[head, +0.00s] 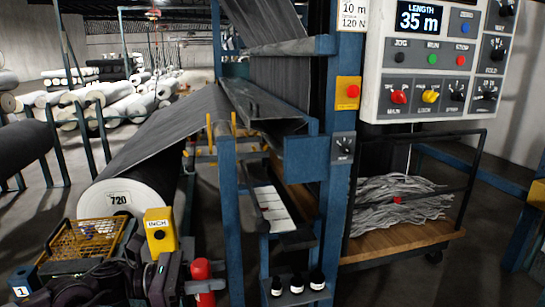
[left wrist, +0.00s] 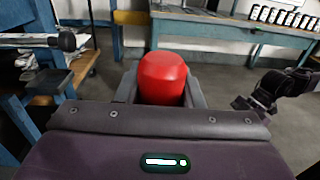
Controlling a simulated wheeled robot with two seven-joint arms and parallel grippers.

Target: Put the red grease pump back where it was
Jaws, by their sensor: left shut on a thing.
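The red grease pump (left wrist: 163,78) is between the fingers of my left gripper (left wrist: 160,95) in the left wrist view, and only its rounded red end shows clearly there. In the head view the pump (head: 201,272) stands out red at the lower left, with my left gripper (head: 190,288) shut on it. It is held in front of the blue machine frame, left of a blue upright. The lower part of the pump is partly hidden by the gripper.
A yellow INCH box (head: 160,231) and a yellow wire basket (head: 82,241) are close left of the pump. A large grey roll marked 720 (head: 127,200) lies behind. Small dark bottles (head: 297,283) stand on a blue shelf to the right. A wooden cart (head: 405,243) holds grey scraps.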

